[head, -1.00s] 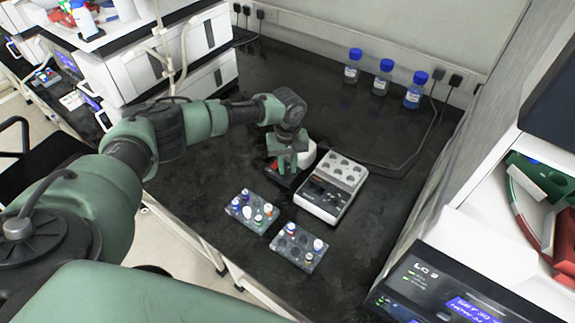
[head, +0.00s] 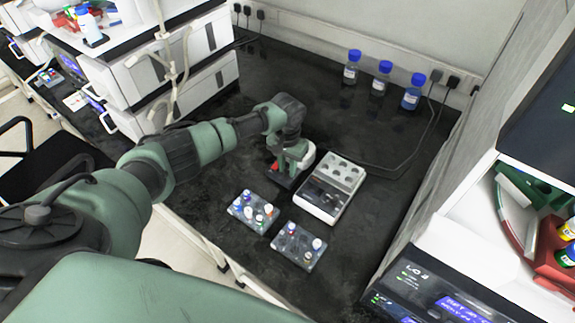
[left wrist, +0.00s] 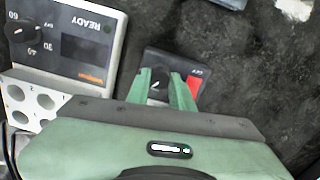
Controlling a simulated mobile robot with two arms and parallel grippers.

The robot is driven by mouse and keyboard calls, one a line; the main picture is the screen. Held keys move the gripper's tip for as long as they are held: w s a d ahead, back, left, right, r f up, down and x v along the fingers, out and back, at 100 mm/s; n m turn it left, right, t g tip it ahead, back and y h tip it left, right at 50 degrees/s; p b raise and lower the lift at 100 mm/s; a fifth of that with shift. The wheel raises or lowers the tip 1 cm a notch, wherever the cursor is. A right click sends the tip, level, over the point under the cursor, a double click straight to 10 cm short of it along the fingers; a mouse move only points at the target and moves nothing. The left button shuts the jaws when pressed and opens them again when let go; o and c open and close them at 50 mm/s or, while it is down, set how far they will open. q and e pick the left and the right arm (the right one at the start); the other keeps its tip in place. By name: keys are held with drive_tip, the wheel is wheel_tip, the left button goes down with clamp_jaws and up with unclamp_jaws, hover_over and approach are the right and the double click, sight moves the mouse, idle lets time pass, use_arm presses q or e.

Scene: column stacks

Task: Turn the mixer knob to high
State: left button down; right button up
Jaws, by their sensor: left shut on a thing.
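The mixer (head: 281,182) is a small dark box with a white rounded top, just left of the heater block in the head view. In the left wrist view the dark front panel of the mixer (left wrist: 148,62) carries a round black knob (left wrist: 158,80) and a red patch to its right. My left gripper (head: 281,165) is over the mixer's front; in the left wrist view its green fingers (left wrist: 170,84) are shut on the knob, one on each side. The fingers and hand hide part of the knob and panel. My right gripper is in neither view.
A white heater block (head: 332,188), with its own knob (left wrist: 22,38) and a READY label, stands close right of the mixer. Two tube racks (head: 262,226) (head: 280,245) stand in front. Blue-capped bottles (head: 380,82) stand at the back. A cable crosses the dark bench behind.

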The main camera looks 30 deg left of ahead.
sight(287, 170)
use_arm(q)
drive_tip(key=m, duration=0.5)
drive_tip(key=shift+m, duration=0.3)
drive_tip(key=m, duration=0.4)
drive_tip(key=shift+w+r+m, duration=0.1)
drive_tip(key=shift+m, duration=0.3)
drive_tip(key=c, duration=1.2)
unclamp_jaws()
drive_tip(key=shift+c, duration=0.2)
wheel_tip(287, 170, up, 8)
drive_tip(key=shift+f+b, duration=0.1)
drive_tip(key=shift+b, duration=0.2)
drive_tip(key=shift+f, duration=0.1)
